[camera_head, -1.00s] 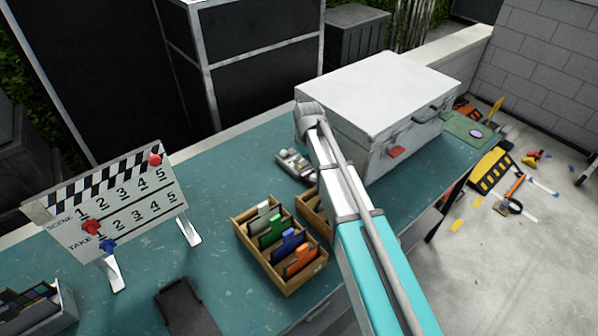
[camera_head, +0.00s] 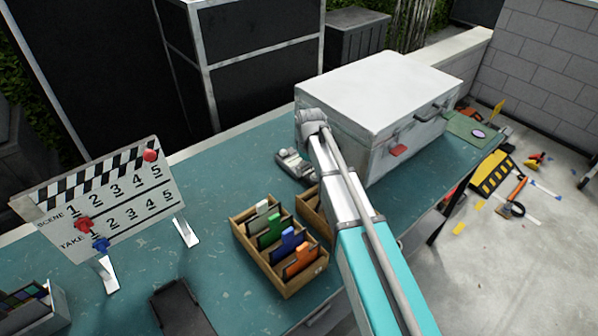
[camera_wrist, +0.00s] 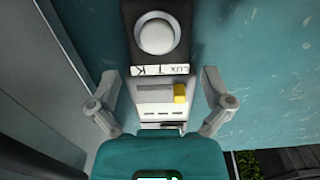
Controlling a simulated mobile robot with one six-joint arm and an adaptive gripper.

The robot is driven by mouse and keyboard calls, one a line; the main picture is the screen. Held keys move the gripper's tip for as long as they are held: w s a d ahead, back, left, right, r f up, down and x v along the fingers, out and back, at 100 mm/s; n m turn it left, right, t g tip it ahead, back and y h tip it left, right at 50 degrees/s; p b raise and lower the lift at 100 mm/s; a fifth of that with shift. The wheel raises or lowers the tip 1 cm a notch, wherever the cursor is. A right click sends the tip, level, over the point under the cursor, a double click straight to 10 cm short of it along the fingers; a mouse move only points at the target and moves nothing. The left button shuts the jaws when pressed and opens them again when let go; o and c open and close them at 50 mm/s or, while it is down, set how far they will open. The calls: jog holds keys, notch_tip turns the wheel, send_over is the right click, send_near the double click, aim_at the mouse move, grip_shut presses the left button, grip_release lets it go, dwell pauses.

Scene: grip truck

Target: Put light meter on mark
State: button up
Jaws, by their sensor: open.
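The light meter (camera_wrist: 157,75) lies between my two finger tips in the wrist view. It is a dark body with a white dome, a printed label and a yellow slider. My gripper (camera_wrist: 160,82) is open, with a finger on each side of the meter and gaps at both sides. In the head view, a small grey device (camera_head: 294,164) left of the white case seems to be the meter; my forearm hides most of my gripper there. A green mat (camera_head: 461,123) with a pale oval lies right of the case; I cannot tell if it is the mark.
The large white case (camera_head: 385,95) stands close on the right. A wooden rack (camera_head: 268,262) with coloured cards sits in front, a second wooden box (camera_head: 314,214) beside it. A clapperboard (camera_head: 105,195) stands left.

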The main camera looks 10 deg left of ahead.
jog(key=shift+f+b, duration=0.95)
jog(key=shift+f, duration=0.3)
jog(key=c, duration=1.2)
jog(key=shift+r+p, duration=0.25)
jog(key=shift+p, duration=0.05)
notch_tip(320, 180, up, 10)
jog(key=p, duration=0.9)
jog(key=shift+f, duration=0.2)
